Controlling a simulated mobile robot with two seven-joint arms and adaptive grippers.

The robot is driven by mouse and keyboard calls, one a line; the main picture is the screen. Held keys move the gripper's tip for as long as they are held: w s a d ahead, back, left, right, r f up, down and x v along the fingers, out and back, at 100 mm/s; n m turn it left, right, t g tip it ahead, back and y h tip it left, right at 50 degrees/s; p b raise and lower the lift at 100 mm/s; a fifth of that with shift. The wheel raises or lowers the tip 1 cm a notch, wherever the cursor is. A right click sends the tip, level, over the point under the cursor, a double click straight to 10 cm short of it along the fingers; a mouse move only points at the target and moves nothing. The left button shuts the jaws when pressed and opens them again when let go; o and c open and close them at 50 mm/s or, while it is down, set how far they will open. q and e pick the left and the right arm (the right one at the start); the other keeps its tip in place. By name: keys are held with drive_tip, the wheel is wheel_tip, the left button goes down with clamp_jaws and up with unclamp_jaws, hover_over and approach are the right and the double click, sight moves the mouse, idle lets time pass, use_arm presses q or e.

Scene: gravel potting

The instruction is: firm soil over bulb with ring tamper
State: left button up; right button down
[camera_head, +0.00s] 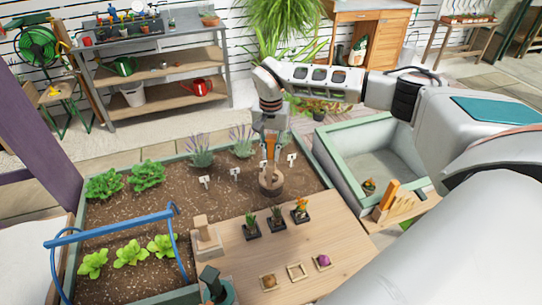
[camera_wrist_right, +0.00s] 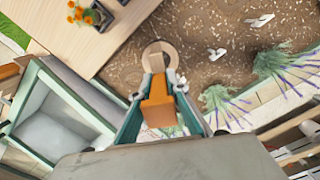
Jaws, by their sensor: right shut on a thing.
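My right gripper (camera_head: 271,152) reaches down over the brown soil bed (camera_head: 130,205) and is shut on the ring tamper (camera_head: 270,188). The tamper's round wooden foot is at the soil beside the back edge of the wooden board; I cannot tell how firmly it presses. In the right wrist view, the gripper (camera_wrist_right: 160,88) has its teal fingers on both sides of the orange-brown handle, and the tamper's round foot (camera_wrist_right: 152,50) shows beyond the fingertips. No bulb shows under the tamper; that spot is hidden.
The wooden board (camera_head: 240,262) carries potted plants (camera_head: 277,217), small square trays (camera_head: 296,271) and a wooden block with a peg (camera_head: 205,238). White markers (camera_head: 235,173) and lavender (camera_head: 200,150) stand behind the tamper. A blue hoop (camera_head: 110,227) crosses the bed's left. A green-rimmed basin (camera_head: 375,165) is right.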

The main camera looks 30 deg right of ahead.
sight(271, 137)
drive_tip(key=shift+r, duration=2.7)
use_arm(q)
drive_tip(key=shift+a, duration=0.1)
